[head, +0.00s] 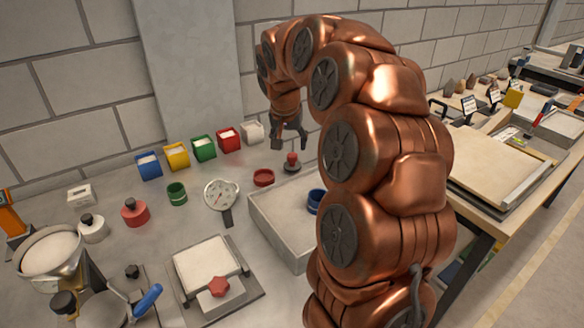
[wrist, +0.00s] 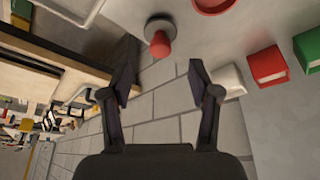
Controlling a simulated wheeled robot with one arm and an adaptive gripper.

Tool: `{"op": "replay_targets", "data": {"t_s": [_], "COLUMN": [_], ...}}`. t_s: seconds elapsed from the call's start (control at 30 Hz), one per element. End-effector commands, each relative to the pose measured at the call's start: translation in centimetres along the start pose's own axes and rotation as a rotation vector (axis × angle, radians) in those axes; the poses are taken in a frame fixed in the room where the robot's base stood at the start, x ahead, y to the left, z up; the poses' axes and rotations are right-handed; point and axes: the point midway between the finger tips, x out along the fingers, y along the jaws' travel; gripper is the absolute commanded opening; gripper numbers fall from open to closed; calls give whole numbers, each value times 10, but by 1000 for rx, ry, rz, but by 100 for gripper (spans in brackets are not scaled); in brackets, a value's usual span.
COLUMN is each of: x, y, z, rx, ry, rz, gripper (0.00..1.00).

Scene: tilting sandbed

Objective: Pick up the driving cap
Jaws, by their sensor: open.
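The likely driving cap is a dark round disc with a red knob (head: 291,161), standing on the grey bench behind the sand tray. It also shows at the top of the wrist view (wrist: 159,35), knob toward the gripper. No label confirms its name. My gripper (head: 290,146) is open and empty, with its fingers pointing down just above and behind the cap in the head view. In the wrist view my gripper (wrist: 162,70) has its two fingers spread apart, and the cap lies beyond the fingertips, not between them.
A red ring-like dish (head: 263,177) sits left of the cap. Several sand-filled boxes, including a red one (head: 229,139) and a white one (head: 252,132), line the wall. A grey sand tray (head: 283,232) stands in front. The block wall (head: 80,90) is close behind.

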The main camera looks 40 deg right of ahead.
Motion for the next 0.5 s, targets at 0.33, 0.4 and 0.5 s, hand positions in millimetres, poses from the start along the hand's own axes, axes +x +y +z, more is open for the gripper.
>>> {"op": "replay_targets", "data": {"t_s": [0.33, 0.4, 0.5], "x": [27, 32, 37], "y": [5, 5, 4], "z": [-12, -13, -13], "rx": [35, 34, 33], "ry": [11, 13, 16], "rz": [9, 8, 6], "gripper": [61, 61, 61]}}
